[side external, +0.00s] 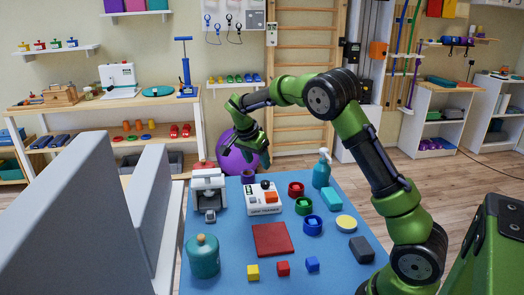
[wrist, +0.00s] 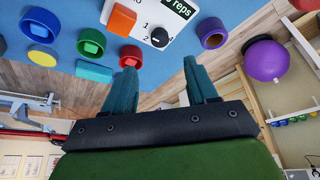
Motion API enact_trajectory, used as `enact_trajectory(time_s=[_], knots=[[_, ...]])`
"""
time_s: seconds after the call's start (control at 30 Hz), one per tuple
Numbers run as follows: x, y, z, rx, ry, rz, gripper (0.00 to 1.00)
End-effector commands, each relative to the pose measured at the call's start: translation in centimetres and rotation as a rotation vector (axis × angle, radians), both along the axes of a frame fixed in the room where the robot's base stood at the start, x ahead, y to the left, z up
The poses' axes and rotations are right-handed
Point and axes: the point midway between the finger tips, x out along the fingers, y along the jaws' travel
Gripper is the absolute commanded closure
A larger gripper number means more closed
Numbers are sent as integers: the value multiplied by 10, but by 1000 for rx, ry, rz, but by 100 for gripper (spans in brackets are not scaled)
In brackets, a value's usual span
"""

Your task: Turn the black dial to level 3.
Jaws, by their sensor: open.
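The black dial (wrist: 160,37) sits on a white box (wrist: 178,22) with printed numbers around it; 1, 2 and 4 are legible in the wrist view. I cannot tell which number the dial's mark points at. An orange button (wrist: 121,20) is beside the dial. In the side view the white box (side external: 259,203) stands on the blue table, with the small dial (side external: 265,185) near its back. My gripper (side external: 257,157) is open and empty, above and behind the box, apart from the dial. Its two fingers (wrist: 159,68) also show in the wrist view.
The blue table (side external: 225,235) carries a purple ring (side external: 247,176), a grey and white machine (side external: 208,192), a soap bottle (side external: 321,170), a teal canister (side external: 203,256), colored rings and several small blocks. A purple ball (side external: 236,158) is beyond the table.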

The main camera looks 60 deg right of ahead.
Motion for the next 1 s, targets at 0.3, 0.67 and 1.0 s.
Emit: enact_trajectory(time_s=[0.3,0.67,1.0], knots=[[-1,-26,-64,2,3,-1,42],[0,-39,-94,1,-1,0,42],[0,-39,-94,1,-1,2,55]])
